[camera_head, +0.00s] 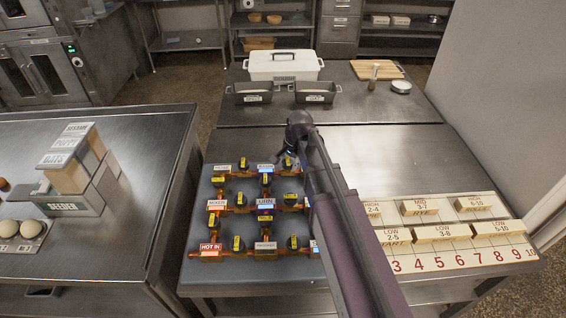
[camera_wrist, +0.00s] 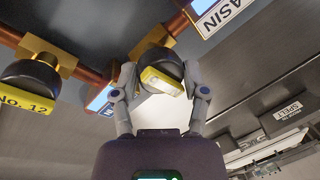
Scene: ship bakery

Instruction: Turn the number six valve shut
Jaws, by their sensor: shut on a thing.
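The valve board (camera_head: 222,271) lies on the steel table, with copper pipes and several black valve knobs with yellow tags. My gripper (camera_head: 290,161) reaches down at its back right corner, and my arm hides part of the board's right side. In the wrist view, my gripper (camera_wrist: 160,92) has one finger on each side of a dark valve knob (camera_wrist: 150,62) with a yellow tag and is shut on it. The tag's number cannot be read, so I cannot tell whether this is number six. The knob tagged No. 12 (camera_wrist: 30,72) is beside it at left.
A numbered board with wooden blocks (camera_head: 460,257) lies right of the valves. Behind are two dark pans (camera_head: 252,93), a white lidded box (camera_head: 284,66) and a cutting board (camera_head: 378,69). The table between the valves and pans is clear. A second steel table stands at left.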

